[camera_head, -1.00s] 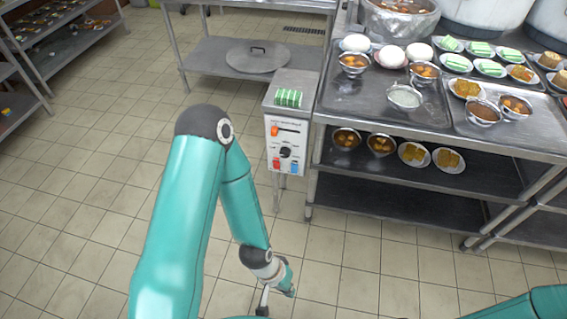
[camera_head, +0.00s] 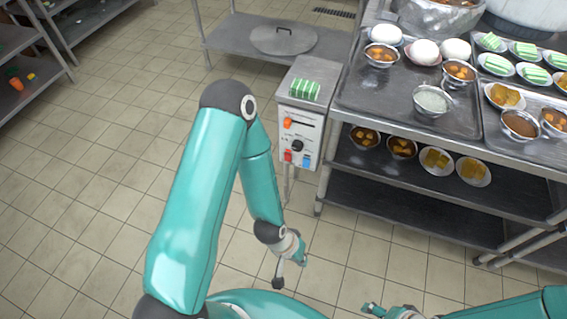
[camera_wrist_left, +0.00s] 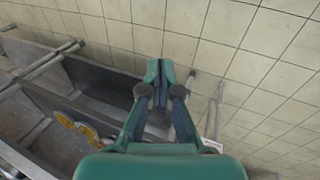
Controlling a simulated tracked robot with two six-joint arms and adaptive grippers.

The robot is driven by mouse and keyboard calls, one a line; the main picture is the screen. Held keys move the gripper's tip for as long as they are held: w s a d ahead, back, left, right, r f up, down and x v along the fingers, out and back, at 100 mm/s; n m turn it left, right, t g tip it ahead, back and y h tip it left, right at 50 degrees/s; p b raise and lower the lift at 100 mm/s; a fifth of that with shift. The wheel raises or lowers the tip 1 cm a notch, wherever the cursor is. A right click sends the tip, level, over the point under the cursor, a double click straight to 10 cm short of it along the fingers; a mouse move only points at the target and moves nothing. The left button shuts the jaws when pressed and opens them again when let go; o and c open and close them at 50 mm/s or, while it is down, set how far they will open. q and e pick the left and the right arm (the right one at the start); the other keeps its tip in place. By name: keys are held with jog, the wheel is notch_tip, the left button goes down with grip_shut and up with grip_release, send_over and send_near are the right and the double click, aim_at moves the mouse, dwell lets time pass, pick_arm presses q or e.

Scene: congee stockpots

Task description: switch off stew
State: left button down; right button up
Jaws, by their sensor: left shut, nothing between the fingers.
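A control box (camera_head: 298,130) stands at the left end of the steel serving table. Its front panel has an orange switch (camera_head: 288,123), a black round knob (camera_head: 297,145), a red switch (camera_head: 288,156) and a blue switch (camera_head: 306,161). My left gripper (camera_wrist_left: 160,72) is shut and empty in the left wrist view. In the head view my left wrist hangs low over the floor, below and apart from the box. A steel pot (camera_head: 440,14) with brownish food is partly cut off at the top. My right gripper (camera_head: 378,310) is barely in view at the bottom edge, its fingers unclear.
A low steel table (camera_head: 232,38) holds a round lid (camera_head: 283,39).

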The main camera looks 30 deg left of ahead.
aim_at(288, 157)
pick_arm(q)
jog(key=w+a+f+n+t+y+b, duration=0.1)
jog(key=w+a+f+n+t+b, duration=0.35)
jog(key=w+f+b, duration=0.35)
jog(key=w+a+f+n+t+y+b, duration=0.2)
jog(key=w+a+f+n+t+b, duration=0.25)
jog(key=w, duration=0.45)
jog(key=w+a+f+n+t+y+b, duration=0.1)
jog(key=a+n+t+y+b, duration=0.1)
jog(key=a+n+t+b, duration=0.2)
jog(key=w+a+f+n+t+y+b, duration=0.2)
jog(key=a+n+t+y+b, duration=0.1)
jog(key=a, duration=0.8)
jog(key=shift+w+f+n+t+b, duration=0.15)
jog(key=shift+f+n+t+b, duration=0.15)
jog(key=shift+n+t, duration=0.35)
jog(key=shift+w, duration=0.1)
jog(key=b+x, duration=0.2)
jog(key=x, duration=1.1)
jog(key=shift+w+a+b, duration=0.2)
jog(key=shift+w+b, duration=0.1)
jog(key=shift+w, duration=0.05)
jog(key=shift+a, duration=0.15)
